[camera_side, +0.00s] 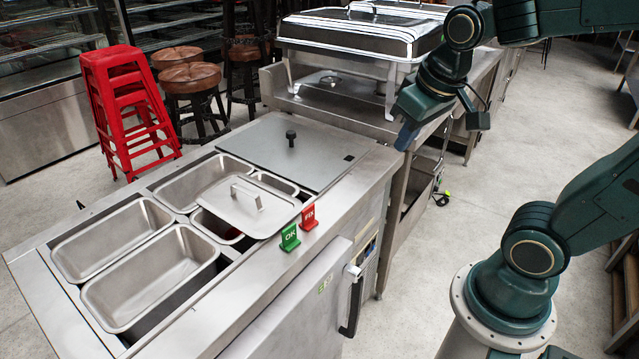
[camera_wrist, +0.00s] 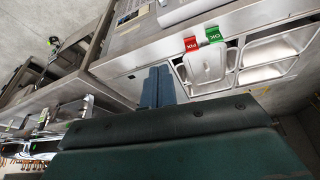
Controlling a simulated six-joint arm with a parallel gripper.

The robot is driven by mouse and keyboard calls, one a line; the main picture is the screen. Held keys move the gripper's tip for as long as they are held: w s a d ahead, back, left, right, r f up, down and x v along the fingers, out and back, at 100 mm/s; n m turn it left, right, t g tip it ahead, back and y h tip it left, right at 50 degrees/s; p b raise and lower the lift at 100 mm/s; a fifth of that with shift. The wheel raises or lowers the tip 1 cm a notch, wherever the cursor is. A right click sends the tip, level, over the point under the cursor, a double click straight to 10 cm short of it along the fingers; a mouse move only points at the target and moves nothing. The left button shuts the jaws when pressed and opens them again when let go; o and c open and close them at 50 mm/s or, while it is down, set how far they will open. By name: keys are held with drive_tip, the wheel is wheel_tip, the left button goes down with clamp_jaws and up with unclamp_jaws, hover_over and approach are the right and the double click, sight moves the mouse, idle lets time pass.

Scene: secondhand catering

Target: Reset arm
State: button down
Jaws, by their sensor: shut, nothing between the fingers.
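My gripper (camera_side: 404,137) hangs from my dark green arm, in the air beside the right end of the steel prep counter (camera_side: 367,178). Its blue-grey fingers are pressed together in the wrist view (camera_wrist: 158,87), with nothing between them. In the side view the fingers point down, well apart from the pans and lids. The green OK tag (camera_side: 289,237) and red FIX tag (camera_side: 309,218) stand at the counter's front edge. They also show in the wrist view, the OK tag (camera_wrist: 213,34) right of the FIX tag (camera_wrist: 191,43).
A small steel lid (camera_side: 222,208) lies tilted over pans. A flat cover with a black knob (camera_side: 291,138) lies on the counter. Open pans (camera_side: 150,278) sit at the left. A chafing dish (camera_side: 360,35) stands behind my gripper. Red stools (camera_side: 112,85) stand far left.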

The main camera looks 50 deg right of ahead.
drive_tip(key=s+a+r+n+t+y, duration=0.1)
drive_tip(key=s+a+n, duration=0.1)
drive_tip(key=s+a, duration=0.2)
drive_tip(key=shift+s+a+r+t, duration=0.25)
drive_tip(key=shift+s+r+t, duration=0.1)
drive_tip(key=shift+s, duration=0.6)
